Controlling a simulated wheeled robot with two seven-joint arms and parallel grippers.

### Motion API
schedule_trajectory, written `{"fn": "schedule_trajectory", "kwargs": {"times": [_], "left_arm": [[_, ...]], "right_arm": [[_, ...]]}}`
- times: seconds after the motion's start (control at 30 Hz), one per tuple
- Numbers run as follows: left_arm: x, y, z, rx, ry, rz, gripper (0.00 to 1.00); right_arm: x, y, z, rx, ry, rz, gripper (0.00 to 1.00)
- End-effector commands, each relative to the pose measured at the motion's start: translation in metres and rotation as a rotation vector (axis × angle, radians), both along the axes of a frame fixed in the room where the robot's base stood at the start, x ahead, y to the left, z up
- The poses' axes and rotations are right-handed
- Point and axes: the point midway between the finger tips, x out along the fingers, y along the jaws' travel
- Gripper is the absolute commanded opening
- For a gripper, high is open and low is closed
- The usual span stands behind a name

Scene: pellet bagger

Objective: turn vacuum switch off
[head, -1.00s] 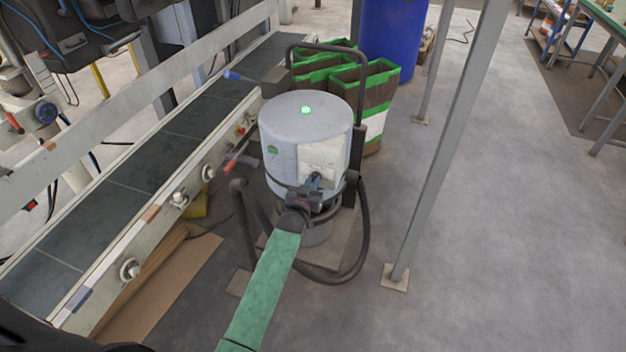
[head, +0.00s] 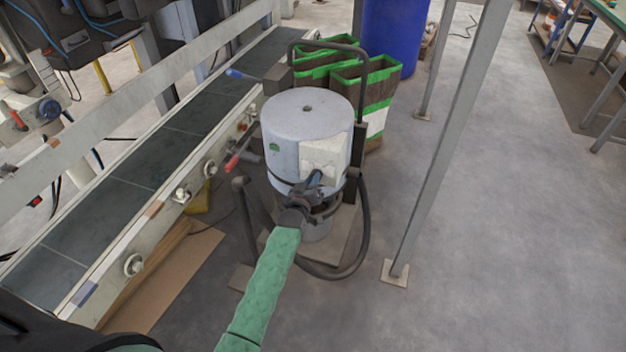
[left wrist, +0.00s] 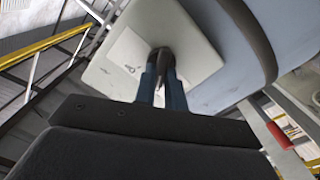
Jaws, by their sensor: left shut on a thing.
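The vacuum (head: 288,122) is a grey-blue drum on a dark wheeled frame in the middle of the head view. The lamp (head: 307,108) on its lid is dark. A pale switch box (head: 325,152) sits on its side facing me. My left gripper (head: 315,178) is at the box. In the left wrist view its blue fingers are shut on the small dark switch (left wrist: 165,63) on the box face (left wrist: 118,62). The fingers hide much of the switch. My right gripper is not in view.
A conveyor (head: 150,160) with a pale side rail runs along the left. Green-and-brown bags (head: 378,95) and a blue barrel (head: 395,35) stand behind the vacuum. A black hose (head: 366,225) loops at its right. A grey post (head: 440,150) stands farther right, with open floor beyond.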

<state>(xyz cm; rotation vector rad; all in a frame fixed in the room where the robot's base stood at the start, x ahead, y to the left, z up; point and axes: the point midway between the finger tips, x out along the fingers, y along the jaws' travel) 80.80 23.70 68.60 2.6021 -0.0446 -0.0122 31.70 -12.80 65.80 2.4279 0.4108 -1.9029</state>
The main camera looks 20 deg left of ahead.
Motion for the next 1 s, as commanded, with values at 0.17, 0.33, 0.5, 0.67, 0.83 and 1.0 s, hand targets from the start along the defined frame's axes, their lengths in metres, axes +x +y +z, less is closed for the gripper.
{"fn": "schedule_trajectory", "kwargs": {"times": [0.17, 0.33, 0.5, 0.67, 0.83, 1.0], "left_arm": [[0.0, 0.0, 0.0, -0.001, 0.0, 0.0, 0.0], [0.0, 0.0, 0.0, -0.001, 0.0, 0.0, 0.24], [0.0, 0.0, 0.0, 0.0, 0.0, 0.0, 0.34], [0.0, 0.0, 0.0, 0.0, 0.0, 0.0, 0.34], [-0.01, 0.0, -0.002, 0.0, 0.001, -0.001, 0.34], [-0.034, 0.001, -0.003, 0.0, 0.002, 0.0, 0.34]], "right_arm": [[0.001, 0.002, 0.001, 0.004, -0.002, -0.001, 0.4], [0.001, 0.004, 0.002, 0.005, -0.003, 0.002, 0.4], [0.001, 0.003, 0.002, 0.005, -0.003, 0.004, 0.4], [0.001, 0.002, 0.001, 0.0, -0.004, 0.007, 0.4], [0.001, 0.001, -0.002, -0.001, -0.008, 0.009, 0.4], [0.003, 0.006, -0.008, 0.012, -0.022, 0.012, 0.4]]}}
